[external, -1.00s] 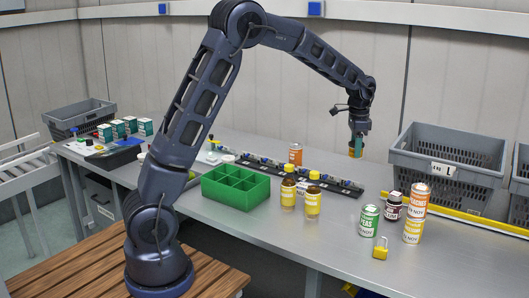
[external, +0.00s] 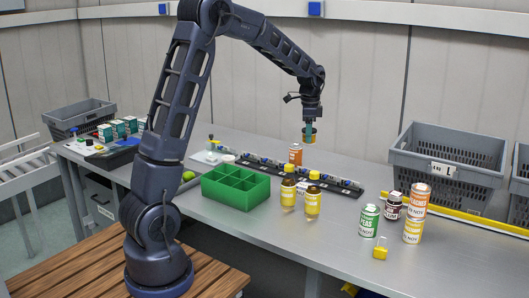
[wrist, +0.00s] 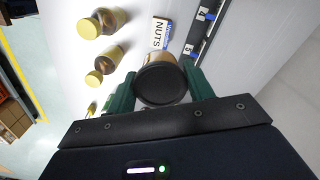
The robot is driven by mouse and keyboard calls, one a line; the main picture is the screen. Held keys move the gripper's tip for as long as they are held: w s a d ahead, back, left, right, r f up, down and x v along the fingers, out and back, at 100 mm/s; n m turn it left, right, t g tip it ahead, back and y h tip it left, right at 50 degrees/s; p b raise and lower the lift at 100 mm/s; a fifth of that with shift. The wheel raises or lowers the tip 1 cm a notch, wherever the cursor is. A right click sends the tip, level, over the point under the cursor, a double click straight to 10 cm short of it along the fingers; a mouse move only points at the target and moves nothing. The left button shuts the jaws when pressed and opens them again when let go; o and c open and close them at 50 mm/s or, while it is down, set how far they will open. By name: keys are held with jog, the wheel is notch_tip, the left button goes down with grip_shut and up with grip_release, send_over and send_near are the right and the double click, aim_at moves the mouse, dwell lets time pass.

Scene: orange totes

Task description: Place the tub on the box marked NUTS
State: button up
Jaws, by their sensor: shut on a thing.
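The tub (wrist: 160,84) has a black round lid facing the camera in the wrist view, with a green finger on each side.
Two yellow-labelled bottles (external: 288,190) stand beside a green divided tray (external: 236,204). Several cans (external: 369,220), a yellow padlock (external: 380,250) and a grey crate (external: 447,162) are to the right.

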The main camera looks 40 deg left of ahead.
notch_tip(320, 180, down, 17)
jog(key=shift+r, duration=0.1)
dwell(0.5)
jog(key=o, duration=1)
